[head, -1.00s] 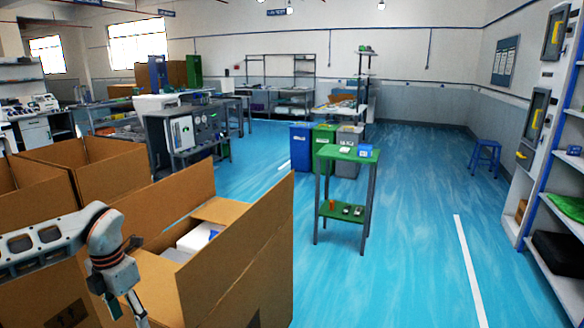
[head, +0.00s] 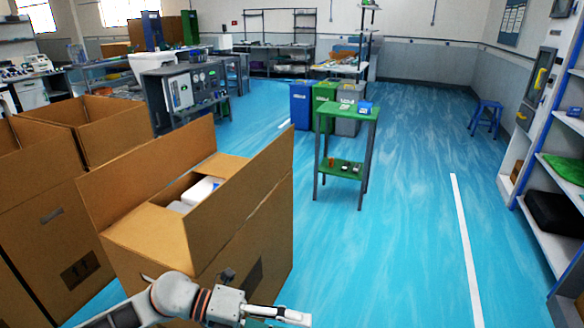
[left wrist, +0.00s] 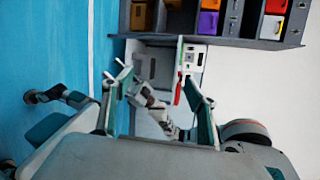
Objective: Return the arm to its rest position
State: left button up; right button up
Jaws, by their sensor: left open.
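My left gripper (head: 278,314) is at the bottom edge of the head view, in front of the near open cardboard box (head: 150,235), and partly cut off by the frame. In the left wrist view my left gripper (left wrist: 158,82) has its two fingers spread apart with nothing held between them. My left arm comes in along the bottom of the head view. My right gripper does not show clearly in either view.
White containers (head: 200,192) lie inside the near box. More open boxes (head: 105,128) stand to the left. A small green-topped table (head: 345,112) stands beyond, before several bins (head: 300,105). Shelves (head: 560,190) line the right side. The blue floor (head: 410,230) between is clear.

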pick_arm(q)
notch_tip(320, 180, up, 4)
jog(key=w+f+n+t+h, duration=0.1)
jog(key=w+n+t+h, duration=0.2)
jog(key=n+t, duration=0.85)
jog(key=w+a+f+n+t+y, duration=0.1)
jog(key=a+f+n+t+y, duration=0.35)
jog(key=n, duration=0.55)
jog(key=s+a+f+n+y, duration=0.4)
jog(key=a+f+n+y, duration=0.5)
jog(key=f, duration=0.3)
jog(key=s+a+f+n+g+y, duration=0.2)
jog(key=s+a+f+n+g, duration=0.2)
jog(key=s+f, duration=0.5)
jog(key=s+a, duration=0.1)
jog(key=a, duration=0.1)
jog(key=shift+a+f, duration=0.15)
jog(key=shift+a, duration=0.2)
